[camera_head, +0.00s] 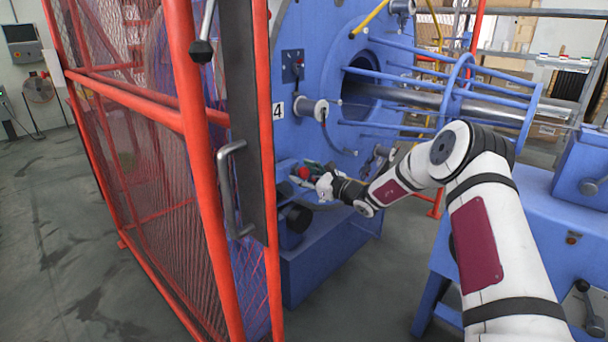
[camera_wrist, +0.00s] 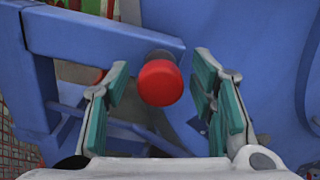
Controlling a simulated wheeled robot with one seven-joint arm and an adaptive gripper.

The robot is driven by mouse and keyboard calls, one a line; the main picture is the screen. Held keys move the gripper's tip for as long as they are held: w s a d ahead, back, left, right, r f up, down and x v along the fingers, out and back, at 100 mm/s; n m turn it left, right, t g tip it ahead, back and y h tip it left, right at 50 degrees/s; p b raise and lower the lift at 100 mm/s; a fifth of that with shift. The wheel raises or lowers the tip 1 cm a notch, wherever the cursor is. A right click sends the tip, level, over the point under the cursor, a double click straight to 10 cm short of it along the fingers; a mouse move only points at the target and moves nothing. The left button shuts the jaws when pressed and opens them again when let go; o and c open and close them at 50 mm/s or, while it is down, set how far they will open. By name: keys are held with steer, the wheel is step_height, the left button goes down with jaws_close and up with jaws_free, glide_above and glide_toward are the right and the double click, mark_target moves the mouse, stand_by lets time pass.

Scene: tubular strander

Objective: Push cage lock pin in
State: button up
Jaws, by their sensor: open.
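The lock pin shows in the wrist view as a round red knob (camera_wrist: 160,83) with a dark collar behind it, set at a blue bar (camera_wrist: 95,40). My gripper (camera_wrist: 160,92) is open, with one teal-padded finger on each side of the knob and clear gaps to both. In the head view my gripper (camera_head: 312,178) is at the lower front of the blue machine, and a small red spot that looks like the knob (camera_head: 303,173) is beside it. How far the pin sits in its hole cannot be told.
A red mesh cage door (camera_head: 150,125) with a metal handle (camera_head: 230,190) stands at the left. The blue machine (camera_head: 320,240) is close around my gripper. A blue bench (camera_head: 530,210) is at the right. Grey floor (camera_head: 60,230) is free at the left.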

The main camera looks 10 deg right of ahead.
steer(key=v, duration=1.2)
